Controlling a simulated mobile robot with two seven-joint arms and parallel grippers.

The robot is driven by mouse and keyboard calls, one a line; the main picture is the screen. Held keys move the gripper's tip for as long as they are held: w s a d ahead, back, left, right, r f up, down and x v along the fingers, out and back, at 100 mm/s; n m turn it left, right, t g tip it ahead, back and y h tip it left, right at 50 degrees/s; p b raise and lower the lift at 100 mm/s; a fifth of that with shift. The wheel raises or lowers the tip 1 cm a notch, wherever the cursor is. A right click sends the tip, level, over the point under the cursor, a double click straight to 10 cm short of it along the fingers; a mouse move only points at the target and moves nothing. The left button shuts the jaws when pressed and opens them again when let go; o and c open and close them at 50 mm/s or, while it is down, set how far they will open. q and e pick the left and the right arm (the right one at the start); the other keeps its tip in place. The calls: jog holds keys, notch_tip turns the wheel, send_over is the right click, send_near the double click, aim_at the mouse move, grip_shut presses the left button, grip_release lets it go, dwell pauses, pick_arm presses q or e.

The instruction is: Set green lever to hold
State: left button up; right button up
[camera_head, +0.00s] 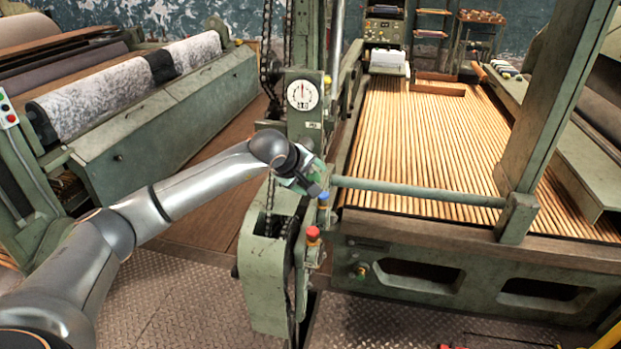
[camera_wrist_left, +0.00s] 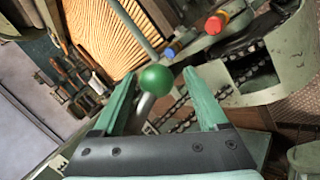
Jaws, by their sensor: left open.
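The green lever's round green knob (camera_wrist_left: 156,79) shows in the left wrist view, on a pale metal shaft (camera_wrist_left: 144,108). My left gripper (camera_wrist_left: 160,73) is open, with one finger on each side of the knob in the picture. I cannot tell whether they touch. In the head view my left gripper (camera_head: 312,180) is over the loom's green side housing, and I cannot make out the green lever there. My right gripper is not in view.
A blue knob (camera_head: 323,197) and a red knob (camera_head: 313,233) sit close by on the housing (camera_head: 265,275). A rail (camera_head: 420,193) runs right across the slatted bed (camera_head: 430,140). A dial (camera_head: 302,95) and hanging chain are behind the gripper.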

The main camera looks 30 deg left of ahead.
pick_arm(q)
jog(key=shift+r, duration=0.1)
jog(key=v, duration=1.2)
jog(key=shift+s+b, duration=0.2)
jog(key=shift+b, duration=0.2)
jog(key=shift+r, duration=0.1)
